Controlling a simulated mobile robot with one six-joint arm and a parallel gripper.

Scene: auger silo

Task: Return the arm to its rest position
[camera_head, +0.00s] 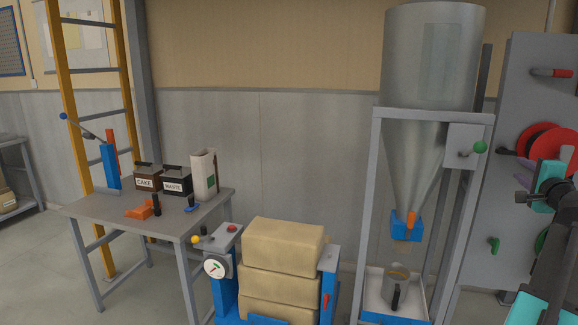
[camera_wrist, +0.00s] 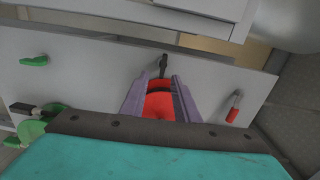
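My gripper (camera_head: 522,188) is at the right edge of the head view, in front of a grey upright panel (camera_head: 497,195). In the wrist view my gripper (camera_wrist: 160,88) shows two purple fingers set apart. A red round part (camera_wrist: 158,106) of the panel shows in the gap between them. I cannot see the fingers closed on anything. The teal and dark body of my wrist covers the lower part of the wrist view. My arm is bent at the right side, and most of it lies outside the head view.
The panel carries a red disc (camera_head: 537,143), a red handle (camera_head: 553,72) and a green handle (camera_head: 494,245) close to my arm. Left of it stands a silo (camera_head: 430,60) in a grey frame. Stacked sacks (camera_head: 282,247) and a table (camera_head: 190,220) are farther left.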

